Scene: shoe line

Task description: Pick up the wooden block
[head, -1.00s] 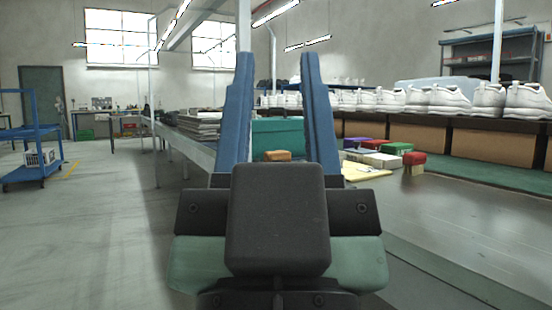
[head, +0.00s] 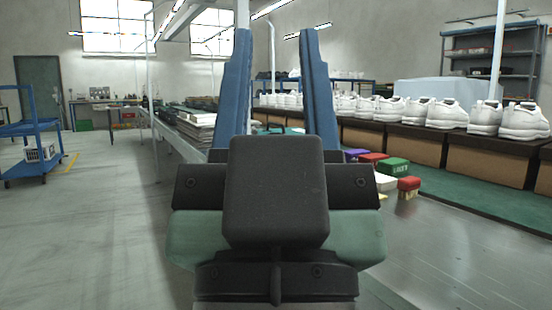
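My gripper (head: 275,40) points away from me in the middle of the head view. Its two blue fingers stand wide apart with nothing visible held between them. I cannot make out a wooden block now. The dark gripper body hides the bench surface straight ahead. To the right of the gripper, several small coloured pieces lie on the bench, among them a red-topped one (head: 409,184) and a green one (head: 393,167). I cannot tell whether any of them is wooden.
The grey bench top (head: 450,255) is bare at the lower right. White shoes (head: 447,114) line a raised shelf with brown boxes (head: 413,148) below. A blue cart (head: 32,150) stands at the far left. The floor (head: 95,235) at left is clear.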

